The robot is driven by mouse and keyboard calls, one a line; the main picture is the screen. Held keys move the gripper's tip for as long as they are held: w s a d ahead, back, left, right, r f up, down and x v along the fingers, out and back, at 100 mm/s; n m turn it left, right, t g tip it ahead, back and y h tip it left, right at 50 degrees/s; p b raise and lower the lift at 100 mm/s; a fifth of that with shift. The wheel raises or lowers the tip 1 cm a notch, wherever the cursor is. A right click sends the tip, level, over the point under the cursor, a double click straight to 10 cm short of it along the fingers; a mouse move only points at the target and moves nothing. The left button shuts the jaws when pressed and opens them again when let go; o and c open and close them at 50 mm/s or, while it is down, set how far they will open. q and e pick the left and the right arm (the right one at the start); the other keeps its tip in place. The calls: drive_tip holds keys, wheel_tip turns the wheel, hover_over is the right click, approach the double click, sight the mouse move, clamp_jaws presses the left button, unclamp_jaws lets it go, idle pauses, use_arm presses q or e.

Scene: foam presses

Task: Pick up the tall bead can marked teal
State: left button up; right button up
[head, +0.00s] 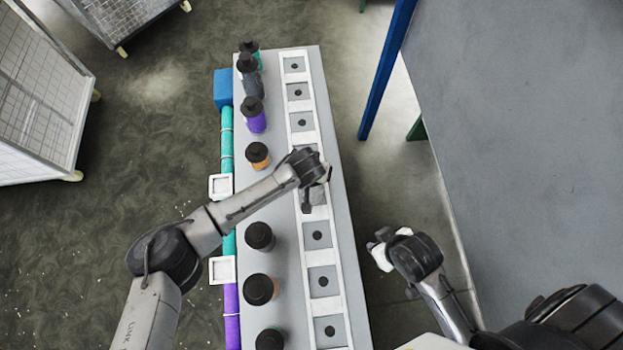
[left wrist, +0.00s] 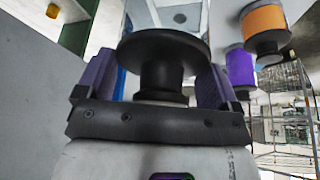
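The can with a teal body (head: 254,51) stands under a dark lid at the far end of the bench's can row, partly hidden behind a slate-grey can (head: 252,81). My left gripper (head: 319,178) is over the white-framed row, well nearer than the teal can. In the left wrist view, a black knob-shaped piece with a wide disc (left wrist: 165,47) sits between its purple-padded fingers. The disc comes close to both pads; I cannot tell whether they touch it. My right gripper (head: 376,246) is right of the bench, away from all cans; its opening is unclear.
A purple can (head: 255,122) and an orange can (head: 258,161) stand along the bench (head: 282,200), with dark-lidded cans (head: 260,236) nearer. White-framed square stations (head: 299,92) line its right side. Wire carts (head: 38,95) stand left; a blue post (head: 385,70) and grey surface (head: 520,120) are right.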

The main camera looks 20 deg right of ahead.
use_arm(q)
drive_tip(key=c, duration=1.1)
drive_tip(key=shift+r, duration=0.1)
drive_tip(key=shift+c, duration=0.2)
drive_tip(key=shift+r, duration=0.1)
